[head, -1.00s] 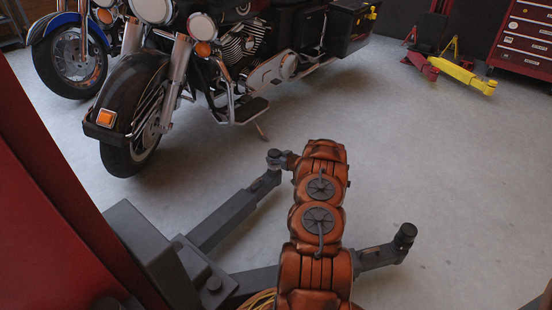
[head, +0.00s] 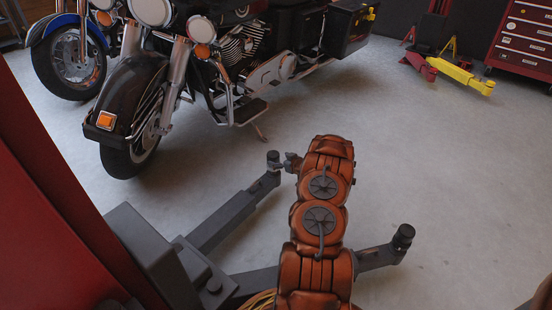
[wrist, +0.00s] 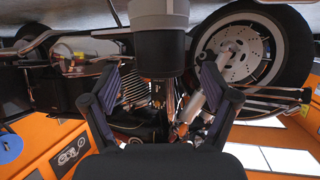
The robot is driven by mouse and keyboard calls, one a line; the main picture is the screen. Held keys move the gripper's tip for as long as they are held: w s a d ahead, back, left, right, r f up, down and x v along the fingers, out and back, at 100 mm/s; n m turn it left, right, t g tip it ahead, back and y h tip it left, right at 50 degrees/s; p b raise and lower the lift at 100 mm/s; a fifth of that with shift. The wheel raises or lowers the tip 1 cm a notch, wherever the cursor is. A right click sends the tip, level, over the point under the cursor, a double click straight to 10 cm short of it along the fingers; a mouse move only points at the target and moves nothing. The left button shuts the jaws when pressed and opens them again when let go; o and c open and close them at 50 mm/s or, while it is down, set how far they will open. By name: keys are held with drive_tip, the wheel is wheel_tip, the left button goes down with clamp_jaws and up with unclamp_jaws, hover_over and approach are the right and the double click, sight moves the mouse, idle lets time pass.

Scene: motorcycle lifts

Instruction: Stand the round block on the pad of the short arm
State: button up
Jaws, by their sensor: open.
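A round grey block (wrist: 160,55) hangs in the upper middle of the wrist view, with a pale wide part above a darker, narrower part. My gripper (wrist: 159,78) is open, its two dark fingers on either side of the darker part with gaps. In the head view my gripper (head: 291,163) is small, just right of a dark round piece (head: 273,158) at the end of one lift arm (head: 230,217). The other lift arm (head: 372,258), right of my arm, ends in a dark round top (head: 403,236). Whether that is a bare pad is unclear.
A black motorcycle (head: 225,60) stands beyond the lift arms, a blue one (head: 70,50) behind it at left. A red lift post (head: 60,220) is at the left. A yellow jack (head: 465,76) and red tool chest (head: 525,40) are far right. The middle floor is clear.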

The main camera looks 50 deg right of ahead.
drive_tip(key=d+p+v, duration=0.1)
drive_tip(key=p+v, duration=0.1)
drive_tip(key=v, duration=0.5)
drive_tip(key=w+a+r+g+h, duration=0.1)
drive_tip(key=w+a+r+g, duration=0.15)
drive_tip(key=a+r, duration=0.2)
drive_tip(key=w+a+r+g, duration=0.1)
drive_tip(key=w+a+r, duration=0.2)
drive_tip(key=r, duration=0.3)
drive_tip(key=s+a+r+g, duration=0.35)
drive_tip(key=a+r, duration=0.45)
drive_tip(key=a, duration=0.5)
drive_tip(key=s+a+r+g, duration=0.2)
drive_tip(key=s+a+r, duration=0.1)
drive_tip(key=s+a, duration=0.4)
drive_tip(key=s+a+r+g, duration=0.2)
drive_tip(key=s+a+r, duration=0.25)
drive_tip(key=a, duration=0.45)
drive_tip(key=s+a+r+n+g+y, duration=0.1)
drive_tip(key=s+a+r+g, duration=0.1)
drive_tip(key=s+a, duration=0.7)
drive_tip(key=s+a+r+n+g+y, duration=0.1)
drive_tip(key=s+a+r+g+y, duration=0.1)
drive_tip(key=s+a, duration=0.7)
drive_tip(key=s+g, duration=0.1)
drive_tip(key=s, duration=0.7)
drive_tip(key=shift+r+g, duration=0.15)
drive_tip(key=shift+g, duration=0.15)
drive_tip(key=shift+w+d+r, duration=0.1)
